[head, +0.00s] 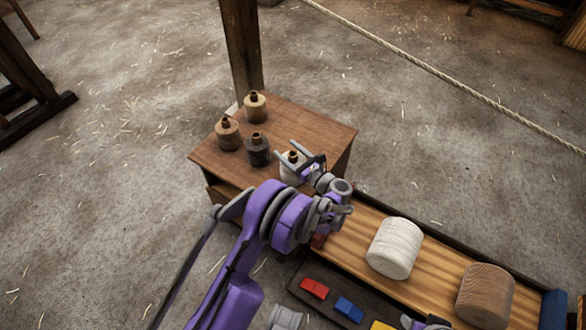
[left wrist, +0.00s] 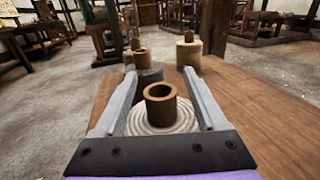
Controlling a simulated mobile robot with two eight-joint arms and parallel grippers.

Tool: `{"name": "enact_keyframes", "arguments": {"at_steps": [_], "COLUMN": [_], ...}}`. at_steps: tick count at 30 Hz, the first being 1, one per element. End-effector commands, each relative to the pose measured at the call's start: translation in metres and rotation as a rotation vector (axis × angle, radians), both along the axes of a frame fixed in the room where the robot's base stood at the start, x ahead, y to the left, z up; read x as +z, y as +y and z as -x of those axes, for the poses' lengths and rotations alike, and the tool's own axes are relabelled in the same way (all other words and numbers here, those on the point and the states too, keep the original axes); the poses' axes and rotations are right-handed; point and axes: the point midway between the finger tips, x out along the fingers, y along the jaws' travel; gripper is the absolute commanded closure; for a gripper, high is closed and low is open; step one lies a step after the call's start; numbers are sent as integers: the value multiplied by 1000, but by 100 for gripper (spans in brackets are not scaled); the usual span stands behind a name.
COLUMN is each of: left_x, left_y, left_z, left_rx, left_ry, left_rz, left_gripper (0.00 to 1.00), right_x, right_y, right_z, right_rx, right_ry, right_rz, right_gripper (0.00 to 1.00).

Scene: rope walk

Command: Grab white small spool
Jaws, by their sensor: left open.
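The white small spool (head: 290,174) stands upright on the small wooden table (head: 320,127), near its right front edge, partly hidden by my gripper in the head view. In the left wrist view the white small spool (left wrist: 160,118) shows its coiled top and brown core between my fingers. My left gripper (head: 296,153) is open, with one finger on each side of the spool. I cannot tell whether the fingers touch it. A purple arm part of mine covers the table's front. My right gripper does not show clearly; only a bit of purple and grey is at the bottom edge.
A dark spool (head: 258,150), a brown spool (head: 228,134) and a tan spool (head: 255,105) stand on the same table. A tray (head: 345,235) at right holds a big white roll (head: 395,248) and a brown roll (head: 485,294). A wooden post (head: 241,50) stands behind the table.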

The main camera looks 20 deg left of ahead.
Motion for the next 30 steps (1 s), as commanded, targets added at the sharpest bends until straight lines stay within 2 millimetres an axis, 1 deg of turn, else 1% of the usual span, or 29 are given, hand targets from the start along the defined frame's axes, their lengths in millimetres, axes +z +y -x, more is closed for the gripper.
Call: {"name": "enact_keyframes", "arguments": {"at_steps": [1, 3, 8, 9, 11, 12, 17, 18, 21, 30], "left_x": [-1, 0, 0, 0, 0, 0, 0, 0, 0, 0], "left_y": [5, 8, 8, 8, 8, 8, 8, 8, 8, 8], "left_z": [-2, -4, -4, -4, -4, -4, -4, -4, -4, -4], "left_rx": [1, -1, -2, -2, -1, -1, -1, -1, -1, -1], "left_ry": [0, 0, 0, 0, 0, 0, 0, 0, 0, 0], "left_rz": [0, 0, 0, 0, 0, 0, 0, 0, 0, 0], "left_gripper": [26, 26, 26, 30, 41, 48, 77, 84, 100, 100], "right_x": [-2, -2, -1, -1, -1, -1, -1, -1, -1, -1], "right_y": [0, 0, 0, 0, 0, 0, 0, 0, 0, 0], "right_z": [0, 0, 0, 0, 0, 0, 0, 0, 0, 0], "right_rx": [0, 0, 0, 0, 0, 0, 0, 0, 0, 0], "right_ry": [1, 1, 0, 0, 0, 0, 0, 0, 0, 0], "right_rz": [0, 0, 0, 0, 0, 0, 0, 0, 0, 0], "right_gripper": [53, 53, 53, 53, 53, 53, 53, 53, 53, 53]}}
